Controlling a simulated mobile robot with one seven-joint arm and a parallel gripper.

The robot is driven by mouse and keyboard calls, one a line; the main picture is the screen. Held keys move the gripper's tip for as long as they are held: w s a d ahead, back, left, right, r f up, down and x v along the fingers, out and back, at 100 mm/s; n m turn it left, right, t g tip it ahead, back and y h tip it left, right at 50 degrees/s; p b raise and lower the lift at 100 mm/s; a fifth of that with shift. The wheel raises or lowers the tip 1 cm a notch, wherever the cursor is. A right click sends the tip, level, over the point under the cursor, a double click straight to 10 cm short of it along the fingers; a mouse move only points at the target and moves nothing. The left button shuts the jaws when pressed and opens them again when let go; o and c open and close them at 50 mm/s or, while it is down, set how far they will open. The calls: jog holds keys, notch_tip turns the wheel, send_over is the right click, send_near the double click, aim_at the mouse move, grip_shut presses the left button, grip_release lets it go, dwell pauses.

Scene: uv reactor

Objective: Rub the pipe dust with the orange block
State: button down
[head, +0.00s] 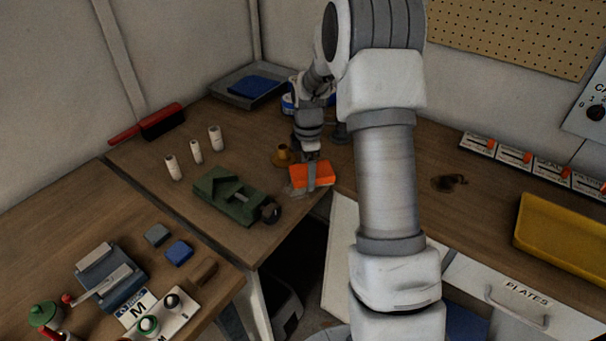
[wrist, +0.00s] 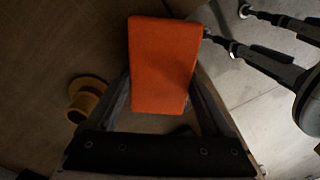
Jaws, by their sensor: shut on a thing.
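My gripper (head: 313,172) is shut on the orange block (head: 322,172), which it holds over the front corner of the wooden bench. In the wrist view the orange block (wrist: 162,65) sits between the two fingers (wrist: 163,105). I cannot tell whether the block touches the bench top. A small brass flanged pipe piece (head: 283,156) stands just left of the gripper; it also shows in the wrist view (wrist: 86,97), apart from the block. A faint greyish patch (head: 294,190) shows at the block's left edge; I cannot tell whether it is dust.
A green vise (head: 226,194) lies left of the block. Several white cylinders (head: 196,152) and a red-handled brush (head: 160,122) are farther left. A dark brown smear or pile (head: 447,182) lies on the right bench, near a yellow tray (head: 565,238). The bench ends just in front of the block.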

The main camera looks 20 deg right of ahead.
jog(key=shift+r, duration=0.1)
jog(key=shift+d+r+p, duration=0.1)
jog(key=shift+r+p, duration=2)
jog(key=shift+r, duration=0.85)
jog(key=shift+r+p, duration=1.2)
jog(key=shift+r, duration=0.35)
jog(key=shift+f, duration=0.1)
jog(key=shift+f, duration=0.15)
jog(key=shift+w+a+f+b, duration=0.1)
jog(key=shift+a+f+b, duration=0.1)
jog(key=shift+f+b, duration=0.8)
jog(key=shift+s+a+f+b, duration=0.15)
jog(key=shift+f+b, duration=0.4)
jog(key=shift+f, duration=0.75)
jog(key=shift+w+a+f+b, duration=0.15)
jog(key=shift+a+f+b, duration=0.1)
jog(key=shift+f+b, duration=0.75)
jog(key=shift+f+b, duration=0.4)
jog(key=shift+f, duration=0.75)
